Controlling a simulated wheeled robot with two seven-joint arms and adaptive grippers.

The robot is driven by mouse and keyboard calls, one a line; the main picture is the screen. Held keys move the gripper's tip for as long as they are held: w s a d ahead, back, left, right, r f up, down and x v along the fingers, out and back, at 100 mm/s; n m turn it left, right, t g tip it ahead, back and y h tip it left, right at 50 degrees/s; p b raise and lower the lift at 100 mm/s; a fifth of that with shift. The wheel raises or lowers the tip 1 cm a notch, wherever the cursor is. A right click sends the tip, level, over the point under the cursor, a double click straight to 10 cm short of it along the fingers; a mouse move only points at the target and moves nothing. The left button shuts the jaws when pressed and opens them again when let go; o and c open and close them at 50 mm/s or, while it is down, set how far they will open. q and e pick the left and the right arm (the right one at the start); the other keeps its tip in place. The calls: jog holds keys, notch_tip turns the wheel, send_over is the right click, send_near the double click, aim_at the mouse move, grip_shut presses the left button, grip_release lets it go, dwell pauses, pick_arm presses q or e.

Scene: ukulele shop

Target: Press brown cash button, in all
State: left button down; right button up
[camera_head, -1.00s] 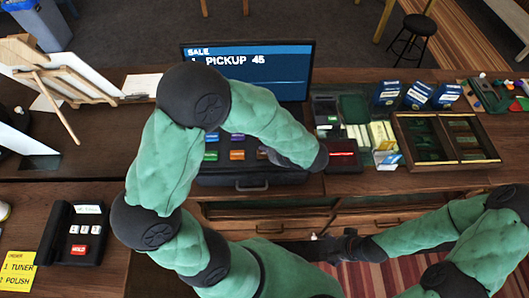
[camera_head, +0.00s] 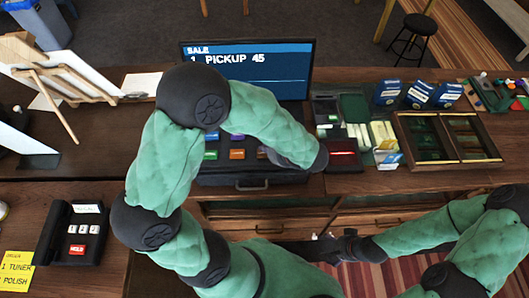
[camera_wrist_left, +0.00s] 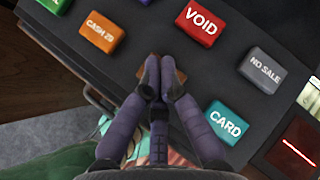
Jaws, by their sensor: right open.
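The dark register keypad (camera_wrist_left: 130,55) fills the left wrist view. An orange CASH 20 button (camera_wrist_left: 100,33) is to the left, a red VOID button (camera_wrist_left: 199,23) is beyond, and a teal CARD button (camera_wrist_left: 225,122) is to the right. A brown button shows only as small edges around the fingertips, and its label is hidden. My left gripper (camera_wrist_left: 160,72) has its fingers together over it; I cannot tell whether they touch it. In the head view my arm hides this gripper. My right gripper (camera_head: 328,247) is open and empty in front of the counter.
The register screen (camera_head: 270,68) reads SALE, 1 PICKUP 45. A red-lit scanner (camera_head: 343,156) and a wooden tray (camera_head: 397,140) are to the right. A HOLD keypad (camera_head: 68,245) and a yellow order note (camera_head: 15,272) are at the left. A grey NO SALE button (camera_wrist_left: 262,67) is near my left gripper.

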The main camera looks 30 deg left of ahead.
pick_arm(q)
jog(key=shift+f+b, duration=0.4)
jog(key=shift+f, duration=0.1)
dwell(0.8)
jog(key=shift+r, duration=0.15)
jog(key=shift+r+p, duration=0.6)
jog(key=shift+r, duration=0.15)
jog(key=shift+r, duration=0.1)
jog(key=shift+r+p, duration=1.95)
jog(key=shift+r, duration=0.5)
jog(key=shift+d+f, duration=0.1)
jog(key=shift+f, duration=0.05)
